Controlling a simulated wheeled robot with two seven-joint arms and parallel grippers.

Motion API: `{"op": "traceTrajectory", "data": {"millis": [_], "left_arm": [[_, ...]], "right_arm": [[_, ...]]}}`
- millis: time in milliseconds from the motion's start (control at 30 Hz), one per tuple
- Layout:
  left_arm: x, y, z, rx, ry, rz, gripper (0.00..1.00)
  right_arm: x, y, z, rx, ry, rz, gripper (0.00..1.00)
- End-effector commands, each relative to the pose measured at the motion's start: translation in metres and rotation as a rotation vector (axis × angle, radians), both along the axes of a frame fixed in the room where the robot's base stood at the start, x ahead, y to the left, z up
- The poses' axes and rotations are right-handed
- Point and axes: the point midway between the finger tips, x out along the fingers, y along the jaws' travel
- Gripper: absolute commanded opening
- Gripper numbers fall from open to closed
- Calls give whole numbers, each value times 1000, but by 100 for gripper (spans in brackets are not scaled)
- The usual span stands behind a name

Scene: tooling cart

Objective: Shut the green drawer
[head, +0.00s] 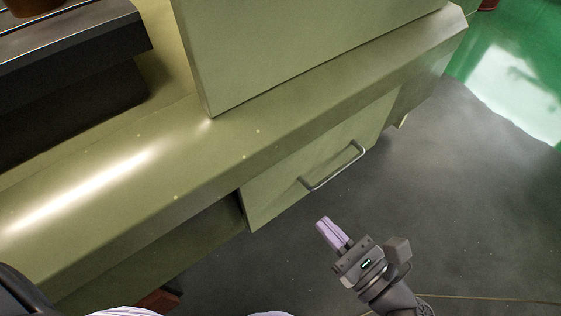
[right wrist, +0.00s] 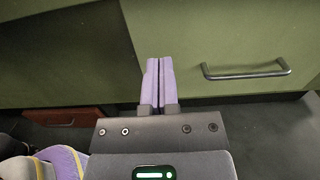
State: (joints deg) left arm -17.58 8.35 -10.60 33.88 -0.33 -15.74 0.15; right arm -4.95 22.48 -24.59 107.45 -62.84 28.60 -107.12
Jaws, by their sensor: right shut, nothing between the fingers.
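The green drawer (head: 290,185) sits under the cart's top edge, with a grey metal bar handle (head: 335,167) on its front. In the head view its front stands a little out from the dark side beside it. The drawer front (right wrist: 200,45) and handle (right wrist: 247,72) also show in the right wrist view. My right gripper (head: 324,224) is shut and empty, with its lilac fingers pressed together.
The green cart top (head: 110,180) has a rounded edge, and an upright green panel (head: 290,45) stands on it. A dark block (head: 70,70) lies at the left. Grey floor (head: 470,200) is open at the right.

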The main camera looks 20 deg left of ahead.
Motion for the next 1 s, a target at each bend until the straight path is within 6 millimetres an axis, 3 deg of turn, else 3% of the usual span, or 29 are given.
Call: {"op": "traceTrajectory", "data": {"millis": [33, 133, 700, 1000], "left_arm": [[2, 0, 10, 0, -7, -1, 59], [-1, 0, 10, 1, -1, 0, 59], [-5, 0, 2, 1, 8, 0, 59], [1, 0, -2, 0, 0, 0, 59]], "right_arm": [[-14, 8, 10, 5, 2, -5, 0], [-20, 18, 7, 3, 1, -11, 0], [44, 112, 3, 1, 4, -9, 0], [56, 129, 4, -1, 4, -10, 0]]}}
